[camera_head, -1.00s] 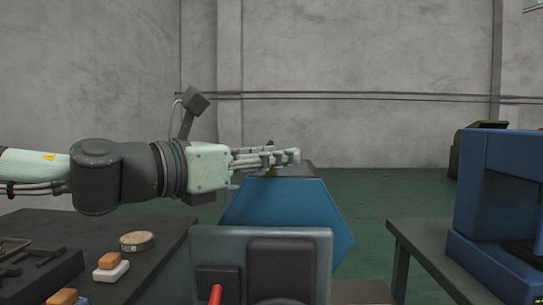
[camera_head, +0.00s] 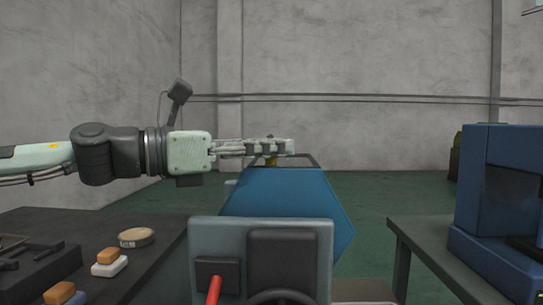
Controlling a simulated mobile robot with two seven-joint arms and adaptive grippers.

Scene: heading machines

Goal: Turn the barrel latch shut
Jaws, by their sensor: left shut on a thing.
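A blue six-sided barrel (camera_head: 285,205) stands in the middle behind a grey control panel, with a dark frame around its top. A small yellow-brown piece (camera_head: 271,160), likely part of the latch, shows at the barrel's top just under my left fingers. My left gripper (camera_head: 280,147) reaches in level from the left, over the barrel's top edge, and is shut on this latch piece. The fingers hide most of the latch, so how far it is turned cannot be told. My right gripper is not in view.
A grey panel (camera_head: 206,235) with a red lever (camera_head: 214,290) stands in front of the barrel. A dark table (camera_head: 150,262) at left holds a round tin (camera_head: 136,237) and several small blocks. A blue machine (camera_head: 500,200) stands on the right table. Open green floor lies behind.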

